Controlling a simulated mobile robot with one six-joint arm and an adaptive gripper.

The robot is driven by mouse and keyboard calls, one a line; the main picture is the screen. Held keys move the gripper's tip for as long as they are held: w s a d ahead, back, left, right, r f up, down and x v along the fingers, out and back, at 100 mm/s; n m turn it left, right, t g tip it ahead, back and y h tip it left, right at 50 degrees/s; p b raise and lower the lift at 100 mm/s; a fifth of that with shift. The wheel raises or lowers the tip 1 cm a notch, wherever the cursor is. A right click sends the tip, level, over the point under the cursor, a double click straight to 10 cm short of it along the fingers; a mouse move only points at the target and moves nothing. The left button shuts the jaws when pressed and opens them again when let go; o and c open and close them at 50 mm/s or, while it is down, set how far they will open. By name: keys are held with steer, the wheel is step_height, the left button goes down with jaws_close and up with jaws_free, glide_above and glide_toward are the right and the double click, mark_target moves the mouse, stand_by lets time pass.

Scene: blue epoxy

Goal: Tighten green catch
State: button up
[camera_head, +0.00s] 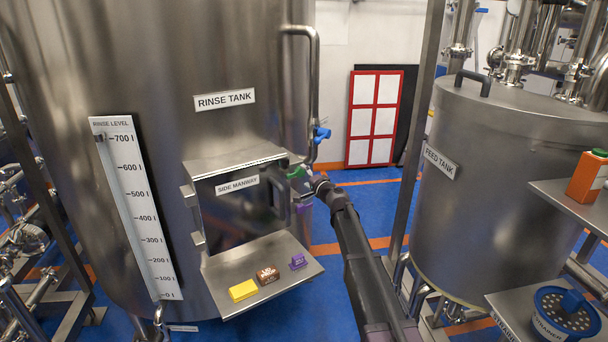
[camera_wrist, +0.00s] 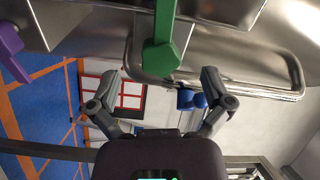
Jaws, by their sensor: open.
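The green catch (camera_wrist: 161,58) shows in the wrist view as a bright green lever hanging from the metal edge at the top middle. In the head view only a small part of the green catch (camera_head: 297,172) shows, at the right edge of the side manway (camera_head: 235,205) on the rinse tank. My gripper (camera_wrist: 160,85) is open and empty. Its two fingers stand apart on either side of the green lever's lower end, and I cannot tell how deep the lever sits between them. In the head view my arm partly hides this spot.
A purple lever (camera_wrist: 10,50) is at the left of the wrist view. A bent metal rail (camera_head: 312,90) and a blue valve handle (camera_head: 321,133) are close above my gripper. A shelf (camera_head: 275,250) below the manway holds yellow, brown and purple blocks. The feed tank (camera_head: 490,190) stands right.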

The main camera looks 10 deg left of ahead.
steer(key=shift+v, duration=2.2)
steer(key=v, duration=1.2)
